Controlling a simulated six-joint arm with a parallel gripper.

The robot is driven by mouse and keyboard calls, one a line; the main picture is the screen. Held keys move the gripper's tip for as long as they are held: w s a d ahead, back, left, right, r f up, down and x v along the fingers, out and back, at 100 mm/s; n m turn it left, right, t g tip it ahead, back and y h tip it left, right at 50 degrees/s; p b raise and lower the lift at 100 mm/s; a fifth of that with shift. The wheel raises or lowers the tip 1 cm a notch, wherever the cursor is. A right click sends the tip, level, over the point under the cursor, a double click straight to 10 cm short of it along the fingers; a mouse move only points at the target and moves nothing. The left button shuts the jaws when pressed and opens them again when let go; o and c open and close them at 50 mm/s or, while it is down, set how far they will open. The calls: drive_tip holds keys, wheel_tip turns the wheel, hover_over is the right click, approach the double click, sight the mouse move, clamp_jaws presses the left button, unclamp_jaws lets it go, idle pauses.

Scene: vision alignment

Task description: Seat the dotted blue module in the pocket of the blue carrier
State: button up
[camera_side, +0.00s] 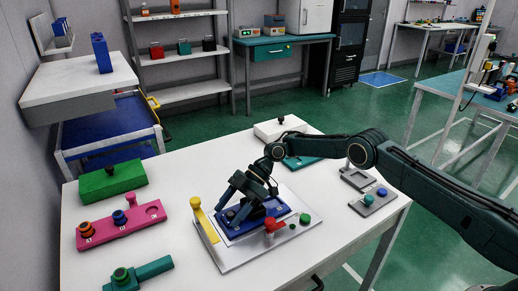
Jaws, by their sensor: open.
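The blue carrier (272,212) lies on a pale grey fixture plate (225,256) near the middle of the white table. My gripper (233,208) is over the carrier's left part, pointing down and tilted, with its jaws open. Its fingers and body cover much of the carrier. The pocket cannot be made out clearly. A small dark shape shows between the fingers, too small to identify. I cannot tell where the dotted blue module is; dots are not readable on any part at this size.
The plate bears a yellow upright (203,220), a red clamp-like part (274,226) and a green knob (305,218). A pink tray (120,222) and green block (112,182) stand left. Grey trays (374,200) lie right. The table's front middle is clear.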

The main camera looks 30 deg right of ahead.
drive_tip(key=v, duration=0.6)
drive_tip(key=shift+d+r, duration=0.15)
drive_tip(key=shift+d, duration=0.1)
idle(0.3)
